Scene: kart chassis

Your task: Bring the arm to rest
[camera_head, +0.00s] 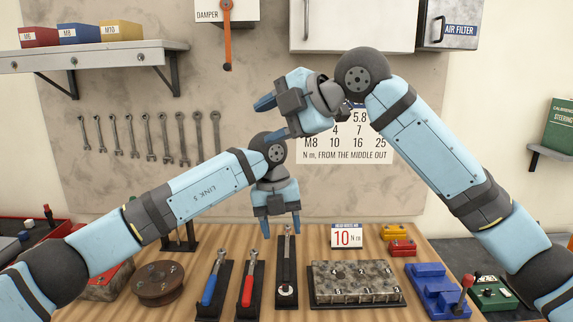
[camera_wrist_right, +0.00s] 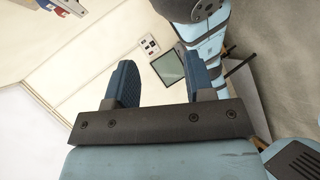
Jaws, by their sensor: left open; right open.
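My left gripper (camera_head: 280,228) hangs in the middle of the head view, pointing down above the workbench. Its fingers are apart, with nothing seen between them.
A wall shelf (camera_head: 90,57), grey cabinet (camera_head: 449,24) and white cabinet (camera_head: 350,25) hang behind.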

